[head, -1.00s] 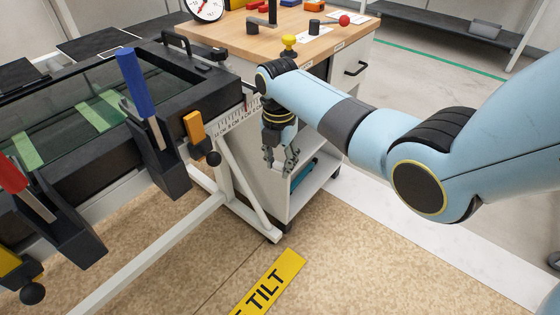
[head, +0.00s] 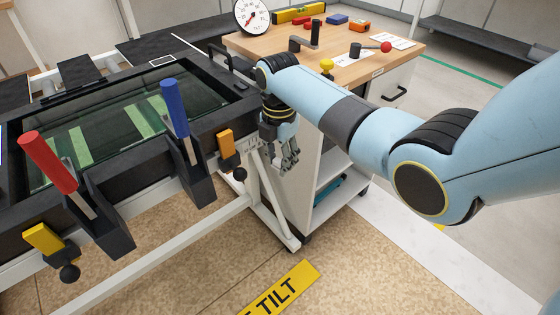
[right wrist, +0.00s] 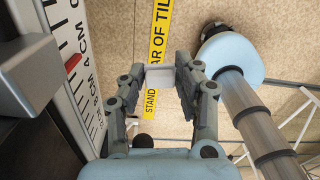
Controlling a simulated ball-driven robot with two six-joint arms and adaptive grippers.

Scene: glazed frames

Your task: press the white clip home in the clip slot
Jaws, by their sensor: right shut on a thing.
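My right gripper (head: 290,165) hangs fingers-down just off the right end of the black glazed frame (head: 215,122). In the right wrist view my right gripper (right wrist: 162,72) is shut on the white clip (right wrist: 160,77), a small pale block between its fingertips. The clip is held clear above the floor and cannot be made out in the head view. I cannot pick out the clip slot in either view. My left gripper is not in view.
The frame carries a red lever (head: 48,162), a blue lever (head: 175,107) and orange (head: 225,143) and yellow (head: 43,238) tabs. A scale (right wrist: 88,85) runs close left of the gripper. A wooden-topped cart (head: 350,72) stands behind; yellow floor tape (head: 275,288) lies in front.

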